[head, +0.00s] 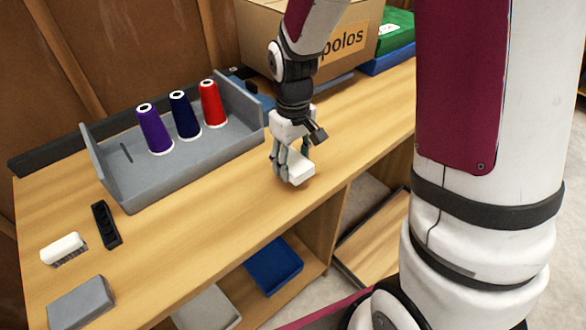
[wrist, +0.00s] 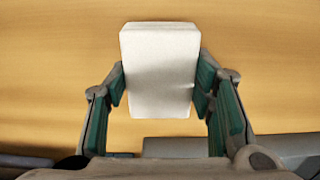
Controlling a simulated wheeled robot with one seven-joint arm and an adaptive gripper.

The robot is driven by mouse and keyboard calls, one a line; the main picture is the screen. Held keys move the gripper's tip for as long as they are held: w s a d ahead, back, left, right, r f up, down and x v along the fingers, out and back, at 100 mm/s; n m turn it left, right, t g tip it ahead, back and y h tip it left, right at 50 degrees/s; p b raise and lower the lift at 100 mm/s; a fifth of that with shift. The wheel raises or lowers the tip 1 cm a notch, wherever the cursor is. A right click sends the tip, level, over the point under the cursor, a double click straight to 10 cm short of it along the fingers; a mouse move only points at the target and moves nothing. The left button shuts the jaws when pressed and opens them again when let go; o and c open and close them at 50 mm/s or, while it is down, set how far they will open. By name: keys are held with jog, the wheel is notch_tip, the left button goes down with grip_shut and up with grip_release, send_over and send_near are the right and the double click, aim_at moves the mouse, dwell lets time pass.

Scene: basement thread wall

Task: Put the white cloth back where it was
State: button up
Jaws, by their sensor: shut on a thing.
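The white cloth (wrist: 160,75) is a folded, block-like white piece between the fingers of my gripper (wrist: 160,88) in the wrist view. The fingers press on its left and right sides. In the head view the cloth (head: 298,172) shows under my gripper (head: 290,163), over the front part of the wooden bench (head: 220,225), right of the grey tray. I cannot tell whether the cloth touches the bench top.
A grey tray (head: 122,187) holds purple (head: 155,132), navy (head: 184,118) and red (head: 211,106) thread cones. A white brush (head: 63,247), a black holder (head: 106,225) and a grey block (head: 82,303) lie at the left. A cardboard box (head: 262,35) stands behind my gripper.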

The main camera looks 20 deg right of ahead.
aim_at(293, 170)
jog(key=shift+f, duration=1.5)
jog(key=shift+f+b, duration=0.2)
jog(key=shift+b, duration=0.15)
jog(key=o, duration=1.1)
